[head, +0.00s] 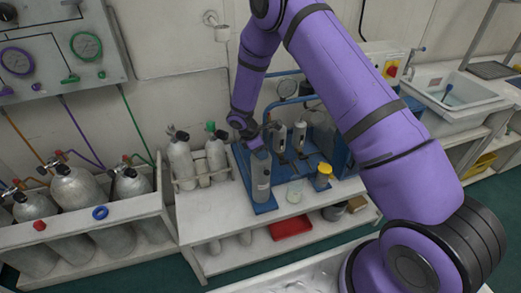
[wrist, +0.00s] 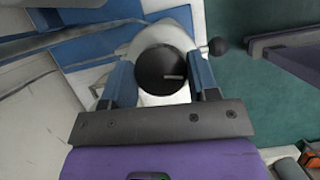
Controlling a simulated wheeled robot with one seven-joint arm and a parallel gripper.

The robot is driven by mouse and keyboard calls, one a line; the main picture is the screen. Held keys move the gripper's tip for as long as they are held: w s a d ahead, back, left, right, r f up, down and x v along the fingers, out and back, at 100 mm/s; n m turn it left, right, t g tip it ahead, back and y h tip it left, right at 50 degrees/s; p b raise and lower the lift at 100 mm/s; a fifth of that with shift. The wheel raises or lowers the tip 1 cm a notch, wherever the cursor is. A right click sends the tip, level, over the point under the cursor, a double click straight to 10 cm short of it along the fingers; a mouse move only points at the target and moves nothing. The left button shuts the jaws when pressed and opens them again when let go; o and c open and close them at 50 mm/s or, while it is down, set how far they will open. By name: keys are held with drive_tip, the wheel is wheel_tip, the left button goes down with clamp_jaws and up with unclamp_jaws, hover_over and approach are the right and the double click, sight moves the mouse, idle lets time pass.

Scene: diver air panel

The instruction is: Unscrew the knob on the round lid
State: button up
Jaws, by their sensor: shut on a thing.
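The black round knob (wrist: 160,68) shows in the middle of the wrist view, with a light mark on its top. A pale round lid (wrist: 180,18) shows around and behind it. My gripper (wrist: 161,84) has its two blue fingers on either side of the knob and is shut on it. In the head view, my gripper (head: 257,144) points down at the top of a grey upright cylinder (head: 261,180) on a blue base. There the arm and gripper hide the knob and lid.
A small dark ball (wrist: 217,46) sticks out beside the lid. Grey bottles (head: 182,160) stand in a rack to the left. A red tray (head: 290,228) lies on the lower shelf. The bench's front left is clear.

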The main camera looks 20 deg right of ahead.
drive_tip(key=shift+n+t, duration=0.5)
drive_tip(key=shift+n, duration=0.7)
drive_tip(key=o, duration=0.9)
drive_tip(key=shift+r, duration=0.1)
drive_tip(key=v, duration=1)
drive_tip(key=shift+s+a+r, duration=0.1)
drive_tip(key=shift+r, duration=0.2)
